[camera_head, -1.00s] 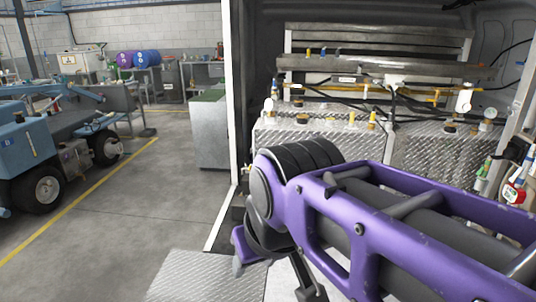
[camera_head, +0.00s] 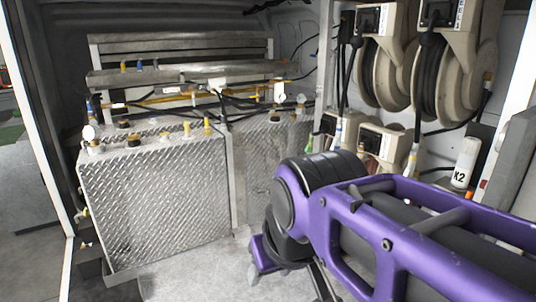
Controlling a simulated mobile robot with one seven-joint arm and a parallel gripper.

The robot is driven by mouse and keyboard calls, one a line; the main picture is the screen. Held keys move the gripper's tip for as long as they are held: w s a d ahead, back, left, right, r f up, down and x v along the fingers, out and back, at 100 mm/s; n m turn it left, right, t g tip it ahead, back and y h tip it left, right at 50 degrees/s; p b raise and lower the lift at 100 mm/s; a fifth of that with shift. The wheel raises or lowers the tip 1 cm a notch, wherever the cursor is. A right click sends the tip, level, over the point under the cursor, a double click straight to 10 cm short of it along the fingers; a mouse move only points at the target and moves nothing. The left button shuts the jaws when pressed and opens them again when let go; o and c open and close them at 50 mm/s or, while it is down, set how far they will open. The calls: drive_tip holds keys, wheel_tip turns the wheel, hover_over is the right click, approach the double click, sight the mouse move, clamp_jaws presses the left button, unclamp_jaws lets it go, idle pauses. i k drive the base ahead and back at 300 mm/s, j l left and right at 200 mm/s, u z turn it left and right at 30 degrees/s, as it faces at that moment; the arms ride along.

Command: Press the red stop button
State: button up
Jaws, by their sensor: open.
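I cannot make out a red stop button in this view. My purple and black arm reaches in from the lower right. My gripper (camera_head: 285,280) is partly seen below the black wrist, pointing down. It is open, and I see nothing between its fingers. It is over the pale floor, in front of the metal tanks, and seems to touch nothing.
Diamond-plate tanks (camera_head: 155,205) with valves and hoses stand at the back left. Hose reels (camera_head: 385,72) hang at the upper right, with more below. A white K2 bottle (camera_head: 464,163) stands at the right. Open floor (camera_head: 190,280) shows at lower left.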

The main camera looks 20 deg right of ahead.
sight(484, 182)
drive_tip(key=z, duration=2.15)
drive_tip(key=j+z, duration=0.35)
drive_tip(key=j, duration=0.35)
drive_tip(key=j+z, duration=0.3)
drive_tip(key=j, duration=0.45)
drive_tip(key=j+z, duration=0.35)
drive_tip(key=j, duration=0.35)
drive_tip(key=k, duration=0.05)
